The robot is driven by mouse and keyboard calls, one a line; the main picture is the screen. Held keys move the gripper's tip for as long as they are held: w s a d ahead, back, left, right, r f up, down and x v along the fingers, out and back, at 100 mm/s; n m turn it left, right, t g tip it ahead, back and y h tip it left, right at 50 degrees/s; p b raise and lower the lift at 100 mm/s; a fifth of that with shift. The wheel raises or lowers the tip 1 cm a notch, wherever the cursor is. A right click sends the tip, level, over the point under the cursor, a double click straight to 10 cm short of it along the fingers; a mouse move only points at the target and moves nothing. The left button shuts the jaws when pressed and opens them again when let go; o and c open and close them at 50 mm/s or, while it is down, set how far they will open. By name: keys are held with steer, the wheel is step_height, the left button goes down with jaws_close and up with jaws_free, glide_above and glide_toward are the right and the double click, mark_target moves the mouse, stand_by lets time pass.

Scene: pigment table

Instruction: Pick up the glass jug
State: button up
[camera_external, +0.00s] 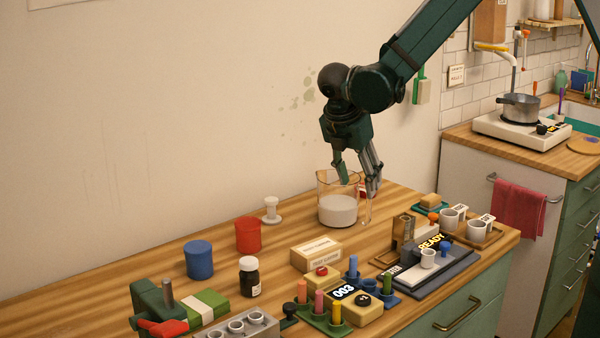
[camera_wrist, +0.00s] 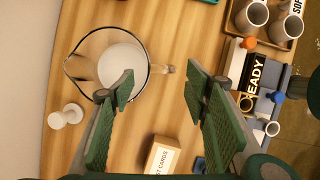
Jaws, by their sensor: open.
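The glass jug (camera_external: 337,206) stands upright on the wooden table near the wall, with white contents in its lower part. Its handle is on the right side in the external view. In the wrist view the jug (camera_wrist: 121,69) is seen from above, spout to the left and handle to the right. My gripper (camera_external: 358,188) is open and empty, close above the jug's rim on the handle side in the external view. In the wrist view my gripper (camera_wrist: 159,86) has its fingers spread, the left fingertip overlapping the jug's near edge. I cannot tell whether it touches.
A white spool (camera_external: 271,210), a red cup (camera_external: 248,235) and a card box (camera_external: 316,253) stand left of and before the jug. A READY tray (camera_external: 437,275) and a tray with cups (camera_external: 492,236) lie to the right. The wall is close behind.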

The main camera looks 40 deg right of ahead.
mark_target(346, 201)
steer(key=shift+d+f, duration=0.1)
steer(key=shift+f, duration=0.15)
steer(key=shift+s+x, duration=0.2)
steer(key=shift+x, duration=2.4)
steer(key=shift+d, duration=0.2)
steer(key=shift+c, duration=0.6)
jaws_close()
